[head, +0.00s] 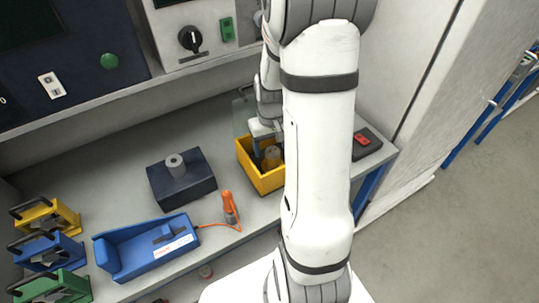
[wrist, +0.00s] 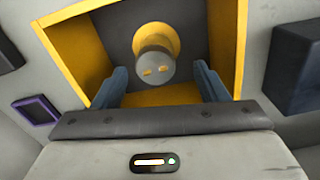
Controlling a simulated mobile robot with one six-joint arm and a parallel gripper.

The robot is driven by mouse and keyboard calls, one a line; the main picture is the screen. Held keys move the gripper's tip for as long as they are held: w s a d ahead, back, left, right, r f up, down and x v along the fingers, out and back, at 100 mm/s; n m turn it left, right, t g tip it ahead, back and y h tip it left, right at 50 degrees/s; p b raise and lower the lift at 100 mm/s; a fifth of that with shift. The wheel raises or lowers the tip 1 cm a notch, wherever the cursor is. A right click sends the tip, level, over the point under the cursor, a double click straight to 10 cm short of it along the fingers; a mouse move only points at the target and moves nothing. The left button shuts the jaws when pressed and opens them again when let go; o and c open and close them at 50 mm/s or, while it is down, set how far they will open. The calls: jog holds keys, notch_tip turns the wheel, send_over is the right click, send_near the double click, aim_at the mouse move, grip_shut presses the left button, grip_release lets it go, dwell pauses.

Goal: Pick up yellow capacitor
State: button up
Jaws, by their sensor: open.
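The yellow capacitor (wrist: 157,66) stands in the open yellow box. It is a cylinder with a grey top, two small yellow terminals and a yellow body; it also shows, small, in the head view (head: 272,156). My gripper (wrist: 162,80) is open, with its two blue-grey fingers reaching into the box. In the wrist view one finger is left and one right of the capacitor, with gaps on both sides. My gripper (head: 267,141) is partly hidden behind my arm in the head view. Its depth relative to the capacitor is hard to tell.
The yellow box (head: 259,181) has walls close around the fingers. A dark block with a grey cylinder (head: 182,180), an orange-handled tool (head: 229,206) and a blue tray (head: 147,258) stand left. Yellow (head: 46,219), blue and green handled units are farther left. A red-buttoned device (head: 366,142) is right.

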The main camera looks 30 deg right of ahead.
aim_at(273, 158)
jog(key=shift+s+d+f+p, duration=0.1)
jog(key=shift+d+f+p, duration=0.1)
jog(key=shift+f, duration=1.4)
jog(key=shift+d+f+p, duration=0.1)
jog(key=shift+f+p, duration=0.05)
jog(key=shift+f, duration=1.4)
jog(key=shift+c, duration=0.5)
jog(key=c, duration=1.1)
jog(key=shift+r, duration=0.1)
